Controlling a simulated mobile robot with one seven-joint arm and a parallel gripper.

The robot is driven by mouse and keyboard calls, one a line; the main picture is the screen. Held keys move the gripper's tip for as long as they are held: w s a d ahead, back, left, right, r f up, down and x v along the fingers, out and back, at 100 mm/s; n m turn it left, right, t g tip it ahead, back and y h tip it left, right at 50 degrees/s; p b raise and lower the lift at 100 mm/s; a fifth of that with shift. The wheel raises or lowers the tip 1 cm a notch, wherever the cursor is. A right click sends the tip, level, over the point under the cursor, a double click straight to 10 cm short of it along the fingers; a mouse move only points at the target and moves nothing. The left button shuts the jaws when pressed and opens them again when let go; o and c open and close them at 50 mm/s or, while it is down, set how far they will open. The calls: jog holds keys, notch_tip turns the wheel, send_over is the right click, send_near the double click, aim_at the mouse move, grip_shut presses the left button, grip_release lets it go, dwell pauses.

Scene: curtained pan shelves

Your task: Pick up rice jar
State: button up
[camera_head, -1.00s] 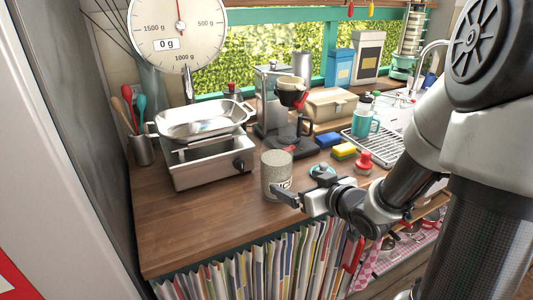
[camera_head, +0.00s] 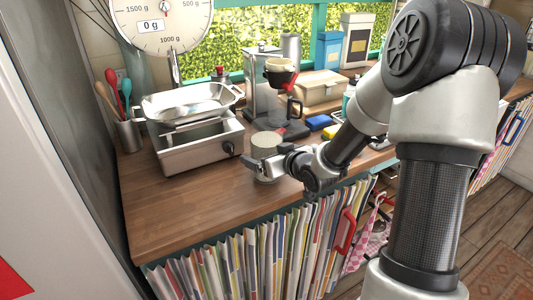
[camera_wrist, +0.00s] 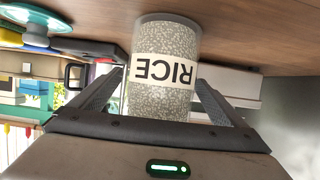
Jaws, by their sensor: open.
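The rice jar (camera_head: 265,145) is a clear cylinder of speckled grains standing on the wooden counter near its front edge. In the wrist view the jar (camera_wrist: 163,100) appears upside down, with a white label reading RICE. My gripper (camera_head: 262,166) is at the jar's front side in the head view. In the wrist view my gripper (camera_wrist: 157,90) is open, one finger on each side of the jar. A gap shows beside the right finger; contact at the left finger is hard to tell. The gripper hides part of the jar's lower body in the head view.
A coffee maker (camera_head: 262,85) stands behind the jar, with blue and yellow sponges (camera_head: 325,125) to the right. The wooden counter (camera_head: 165,205) is clear at front left. A striped curtain (camera_head: 255,255) hangs below.

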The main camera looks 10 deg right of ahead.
jog(key=c, duration=2)
jog(key=shift+r, duration=0.25)
jog(key=shift+c, duration=0.5)
